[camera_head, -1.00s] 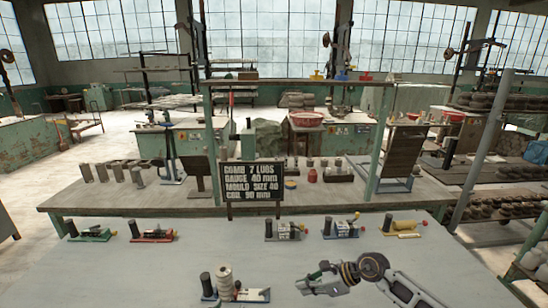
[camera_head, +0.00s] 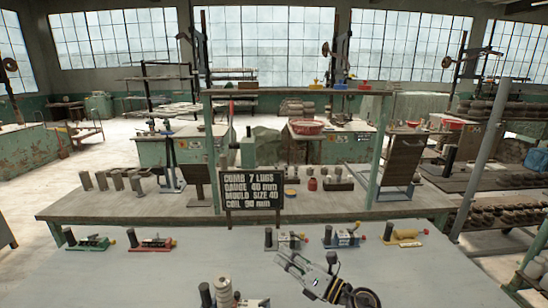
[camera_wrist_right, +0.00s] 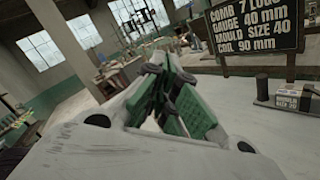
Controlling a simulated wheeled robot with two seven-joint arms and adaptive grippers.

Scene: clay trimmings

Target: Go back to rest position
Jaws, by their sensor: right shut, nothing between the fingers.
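My right gripper (camera_head: 288,262) is over the pale grey table, at the lower middle of the head view, pointing up and to the left. It is shut and empty. It appears close to the grey block device at the table's back edge, but I cannot tell the exact gap. In the right wrist view, the gripper's green and dark fingers (camera_wrist_right: 170,92) are together in the middle, with nothing between them. My left gripper is not in view.
The pale table (camera_head: 130,285) holds a green device (camera_head: 90,243), a red one (camera_head: 152,243), a grey one (camera_head: 287,240), a blue one (camera_head: 342,238) and a yellow one (camera_head: 402,236). A black sign (camera_head: 251,190) stands behind.

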